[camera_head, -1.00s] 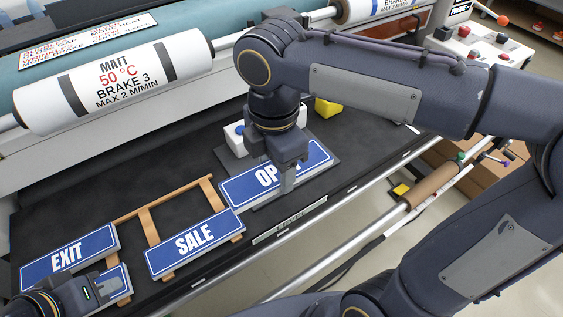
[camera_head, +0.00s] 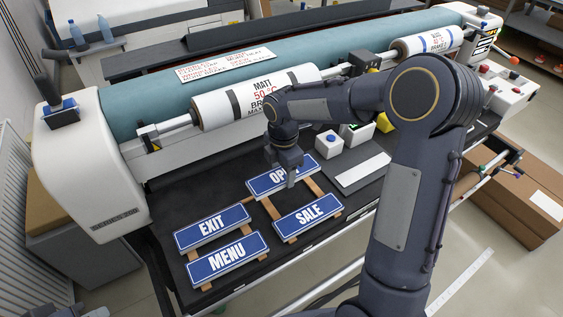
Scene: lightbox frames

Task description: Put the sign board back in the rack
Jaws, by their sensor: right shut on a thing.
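The blue OPEN sign board (camera_head: 262,186) is in my right gripper (camera_head: 289,180), which is shut on it from above, hiding part of its lettering. The board is at the far right place of the wooden rack (camera_head: 271,209), over its slats; I cannot tell whether it touches them. The blue SALE board (camera_head: 301,224) lies on the rack just in front of it. The EXIT board (camera_head: 207,231) and the MENU board (camera_head: 222,263) lie at the left. A part of my left arm's end (camera_head: 72,312) shows at the bottom left edge; its fingers cannot be made out.
The laminator's white roller (camera_head: 225,109) runs along the back.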

